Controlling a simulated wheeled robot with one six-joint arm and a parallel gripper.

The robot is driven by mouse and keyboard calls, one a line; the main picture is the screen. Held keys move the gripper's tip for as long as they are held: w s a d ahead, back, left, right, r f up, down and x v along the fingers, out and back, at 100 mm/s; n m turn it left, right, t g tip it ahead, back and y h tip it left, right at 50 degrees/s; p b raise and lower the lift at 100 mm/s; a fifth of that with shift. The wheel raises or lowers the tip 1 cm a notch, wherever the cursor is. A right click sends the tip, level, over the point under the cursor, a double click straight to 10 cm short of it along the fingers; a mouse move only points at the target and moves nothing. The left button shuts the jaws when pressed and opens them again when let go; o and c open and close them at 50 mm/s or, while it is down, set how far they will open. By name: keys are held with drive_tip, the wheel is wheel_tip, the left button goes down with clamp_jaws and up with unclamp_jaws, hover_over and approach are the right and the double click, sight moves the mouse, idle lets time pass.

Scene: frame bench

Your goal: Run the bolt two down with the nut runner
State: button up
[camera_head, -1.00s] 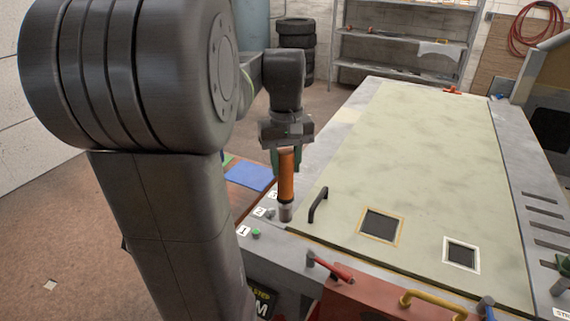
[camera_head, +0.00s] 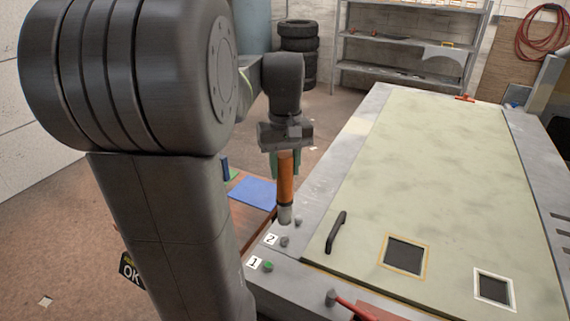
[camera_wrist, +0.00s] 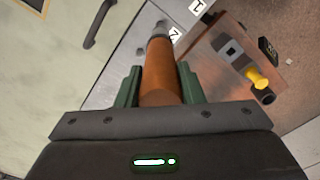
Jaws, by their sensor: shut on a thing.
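My gripper (camera_head: 286,165) is shut on the orange nut runner (camera_head: 286,183) and holds it upright, socket down, over the bench's left edge. The nut runner also shows in the wrist view (camera_wrist: 160,72), between the green fingers. Bolt two (camera_head: 284,241) is a small grey head beside the label 2 (camera_head: 271,239). In the head view the socket's tip is above and beyond bolt two, apart from it. In the wrist view the label 2 (camera_wrist: 175,34) is just right of the socket, and bolt two cannot be made out. Bolt one (camera_head: 268,266) is green, beside label 1.
Another grey bolt (camera_head: 298,222) stands right beside the socket in the picture. A black handle (camera_head: 336,232) rises from the pale panel (camera_head: 420,170) to the right. A red lever (camera_head: 350,306) is at the front. A low brown table with a blue mat (camera_head: 253,193) is at the left.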

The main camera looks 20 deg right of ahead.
sight(285, 193)
drive_tip(key=shift+f+b, duration=2)
drive_tip(key=shift+f, duration=1.25)
drive_tip(key=shift+p, duration=0.3)
drive_tip(key=shift+f+b, duration=0.5)
drive_tip(key=shift+f, duration=0.35)
drive_tip(key=shift+f+p, duration=0.1)
drive_tip(key=shift+p, duration=0.3)
idle(1.0)
drive_tip(key=shift+r+p, duration=2.5)
drive_tip(key=shift+r, duration=0.5)
